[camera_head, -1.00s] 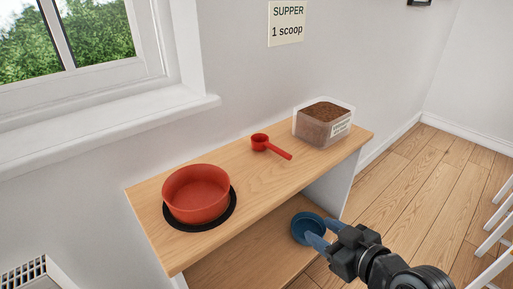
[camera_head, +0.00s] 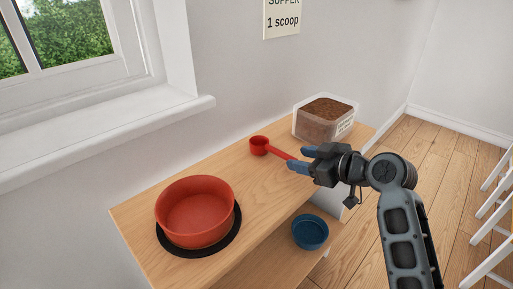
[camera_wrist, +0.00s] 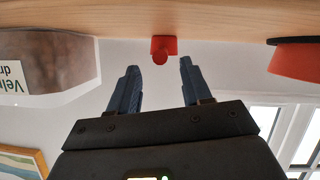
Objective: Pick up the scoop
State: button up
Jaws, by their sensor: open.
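The red scoop (camera_head: 259,146) lies on the wooden shelf top, its handle pointing right toward my gripper (camera_head: 297,158). The gripper's blue fingers are spread, one on each side of the handle's end in the head view. I cannot tell whether they touch it. In the wrist view, which is upside down, the scoop (camera_wrist: 163,47) shows end-on, ahead of the gap between the open fingers (camera_wrist: 157,66).
A clear bin of brown kibble (camera_head: 322,120) stands just behind the gripper. A large red bowl (camera_head: 195,212) sits on a black mat at the left. A blue bowl (camera_head: 310,232) is on the lower shelf. A wall sign reads "1 scoop" (camera_head: 283,22).

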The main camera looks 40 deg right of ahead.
aim_at(289, 156)
jog(key=shift+x, duration=3.6)
jog(key=shift+a, duration=0.15)
jog(key=shift+c, duration=0.5)
jog(key=shift+r, duration=0.1)
grip_shut()
